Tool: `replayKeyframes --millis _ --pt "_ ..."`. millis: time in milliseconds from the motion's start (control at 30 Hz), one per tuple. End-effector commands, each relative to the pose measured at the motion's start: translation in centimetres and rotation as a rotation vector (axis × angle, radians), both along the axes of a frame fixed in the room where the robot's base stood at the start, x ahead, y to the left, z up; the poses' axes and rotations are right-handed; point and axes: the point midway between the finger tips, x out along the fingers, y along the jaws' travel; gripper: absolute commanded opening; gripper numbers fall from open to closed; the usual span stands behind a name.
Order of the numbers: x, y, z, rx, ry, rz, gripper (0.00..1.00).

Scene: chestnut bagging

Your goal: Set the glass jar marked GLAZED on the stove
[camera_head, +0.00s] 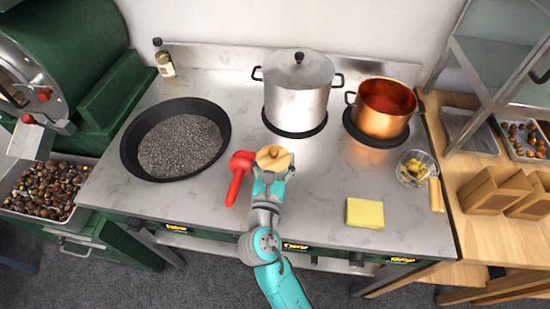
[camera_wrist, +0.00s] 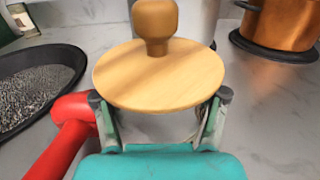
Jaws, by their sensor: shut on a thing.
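A glass jar with a round wooden lid and knob (camera_head: 272,157) is between the fingers of my gripper (camera_head: 270,178), in the front middle of the stove top (camera_head: 320,190). In the wrist view my gripper (camera_wrist: 160,110) is shut on the clear body of the jar, just under the wide lid (camera_wrist: 160,82). The jar looks upright. Its label does not show, so I cannot read GLAZED. Its base is hidden, so I cannot tell whether it touches the stove top.
A red tool (camera_head: 237,175) lies close left of the jar. A black pan (camera_head: 128,150) is farther left. A steel pot (camera_head: 298,95) and copper pot (camera_head: 382,118) stand behind.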

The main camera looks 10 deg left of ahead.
Motion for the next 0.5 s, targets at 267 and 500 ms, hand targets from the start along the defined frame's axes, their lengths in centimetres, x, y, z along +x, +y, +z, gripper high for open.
replayKeyframes --millis 267,500 --pt "0.0 0.01 -0.24 -0.001 0.001 0.0 0.97" --pt "0.0 0.0 -0.2 0.0 0.0 0.0 0.97"
